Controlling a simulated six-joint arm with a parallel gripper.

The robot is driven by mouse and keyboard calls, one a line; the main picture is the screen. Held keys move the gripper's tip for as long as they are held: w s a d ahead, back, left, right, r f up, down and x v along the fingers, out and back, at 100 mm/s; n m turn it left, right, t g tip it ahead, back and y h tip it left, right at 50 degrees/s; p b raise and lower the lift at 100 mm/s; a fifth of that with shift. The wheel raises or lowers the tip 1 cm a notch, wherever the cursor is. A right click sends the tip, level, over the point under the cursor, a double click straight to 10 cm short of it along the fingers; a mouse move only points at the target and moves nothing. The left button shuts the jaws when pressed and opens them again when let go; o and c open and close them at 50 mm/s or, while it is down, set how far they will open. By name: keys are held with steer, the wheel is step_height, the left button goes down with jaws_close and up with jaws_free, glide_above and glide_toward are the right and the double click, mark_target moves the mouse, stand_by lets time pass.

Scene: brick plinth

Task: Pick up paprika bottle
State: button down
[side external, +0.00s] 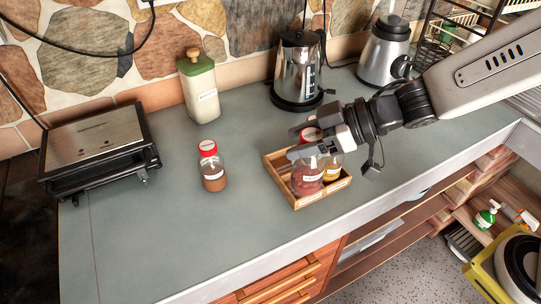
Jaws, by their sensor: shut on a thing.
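The paprika bottle (307,179) is a clear jar with dark red contents and a white label too small to read. It stands upright in a small wooden tray (318,199) on the counter. My gripper (302,141) reaches in from the right and is shut around the top of this bottle, with a red cap showing between the fingers. The near finger hides part of the cap and neck. A jar with yellow contents (332,170) is beside it in the tray, its top hidden by my gripper.
Another red-capped jar with brown contents (212,172) stands left of the tray. A cream bottle with a green top (198,88), a steel kettle (298,70) and a blender-like appliance (384,52) stand behind. A grill (97,150) is at left. The front counter is clear.

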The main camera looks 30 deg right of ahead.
steer(key=shift+s+d+r, duration=0.35)
steer(key=shift+s+d, duration=0.05)
steer(key=shift+s, duration=0.25)
stand_by(0.4)
